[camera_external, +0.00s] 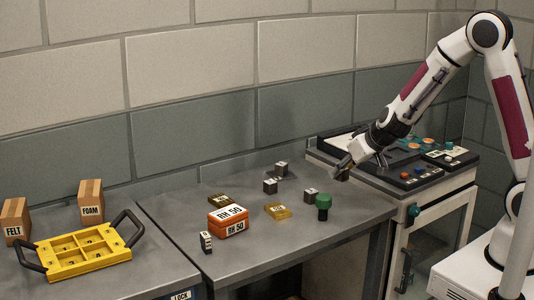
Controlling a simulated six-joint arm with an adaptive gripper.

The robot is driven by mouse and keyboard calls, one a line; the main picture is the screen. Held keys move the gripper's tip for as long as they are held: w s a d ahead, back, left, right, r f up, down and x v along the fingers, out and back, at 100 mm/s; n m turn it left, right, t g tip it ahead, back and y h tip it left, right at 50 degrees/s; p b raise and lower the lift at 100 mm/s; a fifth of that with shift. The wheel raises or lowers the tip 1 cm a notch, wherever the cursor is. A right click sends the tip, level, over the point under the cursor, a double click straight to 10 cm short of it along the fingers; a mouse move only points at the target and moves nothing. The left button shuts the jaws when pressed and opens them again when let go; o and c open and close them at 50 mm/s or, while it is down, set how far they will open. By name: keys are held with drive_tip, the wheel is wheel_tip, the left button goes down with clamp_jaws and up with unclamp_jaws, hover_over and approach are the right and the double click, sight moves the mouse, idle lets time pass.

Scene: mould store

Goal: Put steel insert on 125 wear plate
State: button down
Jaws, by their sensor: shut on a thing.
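My gripper (344,170) is above the back right part of the grey bench, near the machine's edge. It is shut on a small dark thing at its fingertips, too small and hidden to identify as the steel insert. Small dark blocks with white labels stand on the bench: one at the back (281,168), one in front of it (270,186), one further right (311,195) and one at the front left (206,242). A flat brass-coloured plate (278,211) and a darker one (220,200) also lie there. I cannot read which piece is marked 125.
An orange box marked RH 50 (228,221) and a green-topped cylinder (323,206) stand on the bench. A yellow tray with black handles (113,254) and FELT (15,221) and FOAM (90,201) boxes are left. A control panel (420,165) is right. The bench's front right is clear.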

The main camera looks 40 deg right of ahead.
sight(268, 206)
drive_tip(key=w+a+n, duration=0.1)
drive_tip(key=a, duration=0.3)
drive_tip(key=w+a+f+n+y, duration=0.1)
drive_tip(key=a, duration=0.4)
drive_tip(key=w+a+f+y, duration=0.1)
drive_tip(key=a, duration=0.4)
drive_tip(key=shift+w+a+n, duration=0.1)
drive_tip(key=shift+w+n, duration=0.05)
drive_tip(key=shift+n, duration=0.25)
drive_tip(key=shift+n+y, duration=0.4)
drive_tip(key=shift+y, duration=0.1)
drive_tip(key=a, duration=0.1)
drive_tip(key=w+a, duration=0.1)
drive_tip(key=a+r, duration=0.1)
drive_tip(key=a, duration=0.1)
drive_tip(key=shift+w, duration=0.35)
drive_tip(key=shift+w+a+r, duration=0.15)
drive_tip(key=shift+a+r, duration=0.1)
drive_tip(key=shift+r, duration=0.05)
drive_tip(key=shift+f, duration=0.3)
drive_tip(key=shift+f, duration=2.2)
drive_tip(key=shift+f, duration=0.2)
drive_tip(key=c, duration=1.8)
unclamp_jaws()
drive_tip(key=shift+o, duration=0.2)
